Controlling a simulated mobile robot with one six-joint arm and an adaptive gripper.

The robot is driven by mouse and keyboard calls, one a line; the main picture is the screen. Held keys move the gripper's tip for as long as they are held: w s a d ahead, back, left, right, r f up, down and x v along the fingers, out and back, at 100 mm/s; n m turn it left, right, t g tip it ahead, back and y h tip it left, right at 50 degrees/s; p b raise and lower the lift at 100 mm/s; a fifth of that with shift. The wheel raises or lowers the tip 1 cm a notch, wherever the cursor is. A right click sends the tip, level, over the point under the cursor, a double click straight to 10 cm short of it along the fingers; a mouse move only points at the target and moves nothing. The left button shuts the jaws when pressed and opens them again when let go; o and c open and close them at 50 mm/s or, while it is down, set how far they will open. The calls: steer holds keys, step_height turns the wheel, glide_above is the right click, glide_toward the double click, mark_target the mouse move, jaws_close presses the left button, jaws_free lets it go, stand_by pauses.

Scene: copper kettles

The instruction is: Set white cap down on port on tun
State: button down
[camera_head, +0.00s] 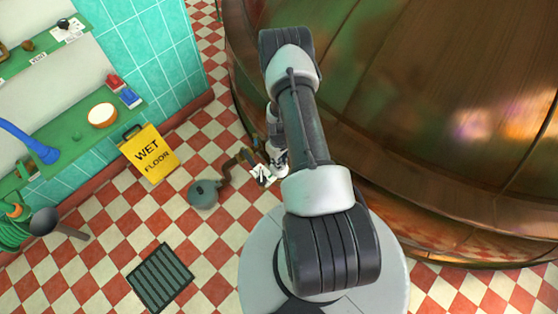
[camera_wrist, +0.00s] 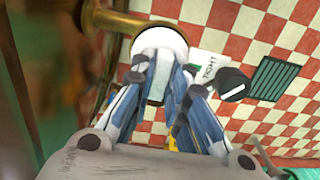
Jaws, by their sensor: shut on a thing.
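The white cap (camera_wrist: 160,38) is round and shows in the wrist view at the tips of my gripper (camera_wrist: 165,66), whose blue and white fingers are shut on it. A brass pipe (camera_wrist: 112,18), which seems to belong to the port, comes in from the upper left and reaches the cap's edge. I cannot tell whether they touch, and the port's opening is hidden. In the head view my gripper (camera_head: 277,158) is small and partly behind my arm, beside the copper tun (camera_head: 440,90). The cap is not clear there.
A white tag (camera_wrist: 208,64) and a dark round knob (camera_wrist: 233,84) are right of the fingers. In the head view a grey round thing (camera_head: 205,193), a yellow wet-floor sign (camera_head: 150,155) and a floor grate (camera_head: 160,278) stand left. Checkered floor between them is free.

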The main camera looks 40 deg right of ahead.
steer(key=shift+f, duration=0.3)
steer(key=c, duration=1.5)
jaws_free()
step_height(320, 180, up, 12)
steer(key=shift+r, duration=0.1)
